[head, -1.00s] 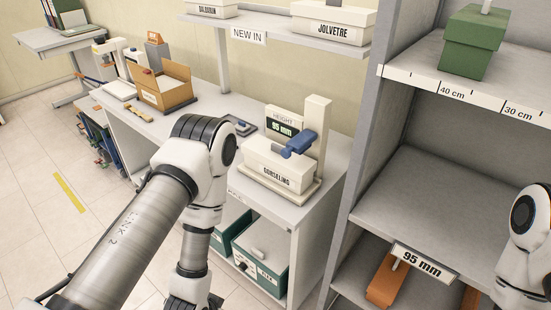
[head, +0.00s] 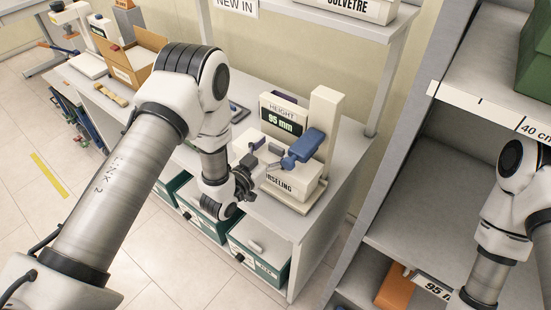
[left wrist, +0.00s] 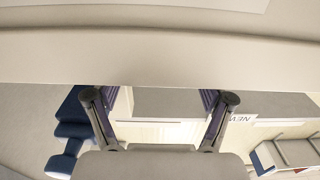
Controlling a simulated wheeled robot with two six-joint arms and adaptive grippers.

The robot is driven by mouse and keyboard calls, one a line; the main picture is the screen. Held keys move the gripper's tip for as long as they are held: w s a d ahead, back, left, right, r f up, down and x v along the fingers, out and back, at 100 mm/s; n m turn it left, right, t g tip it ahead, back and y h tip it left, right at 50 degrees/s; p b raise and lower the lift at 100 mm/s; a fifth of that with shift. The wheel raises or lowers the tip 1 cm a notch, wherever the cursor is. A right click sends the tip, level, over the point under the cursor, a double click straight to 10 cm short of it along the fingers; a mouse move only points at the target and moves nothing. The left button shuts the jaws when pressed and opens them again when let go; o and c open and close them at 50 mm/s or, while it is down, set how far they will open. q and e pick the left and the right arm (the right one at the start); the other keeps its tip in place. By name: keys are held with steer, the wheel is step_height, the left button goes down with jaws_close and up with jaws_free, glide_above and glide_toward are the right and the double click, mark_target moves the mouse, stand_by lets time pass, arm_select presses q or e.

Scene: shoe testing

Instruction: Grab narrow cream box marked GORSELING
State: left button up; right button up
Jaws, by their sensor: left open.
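The narrow cream box (head: 290,186) marked GORSELING sits on the height gauge (head: 326,125), below its blue slider (head: 303,148). The display reads 95 mm. My left gripper (head: 266,158) is open at the left part of the box and hides some of its lid and lettering. In the left wrist view, the open fingers (left wrist: 160,98) show below a broad cream surface (left wrist: 160,55), probably the box. I cannot tell whether they touch it. The blue slider also shows there (left wrist: 75,130). My right arm shows at the right edge, but its gripper is out of frame.
An open cardboard box (head: 133,55) stands at the left of the bench. Green boxes (head: 258,250) sit on the shelf underneath. The JOLVETRE box (head: 352,8) is on the shelf above. A grey rack (head: 415,215) stands at the right, with an orange box (head: 396,288) low in it.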

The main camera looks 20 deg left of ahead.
arm_select(q)
steer(key=shift+w+d, duration=0.25)
steer(key=shift+w, duration=0.3)
steer(key=shift+s+d, duration=0.1)
steer(key=shift+s, duration=0.05)
steer(key=shift+s+r, duration=0.1)
steer(key=c, duration=0.4)
jaws_close()
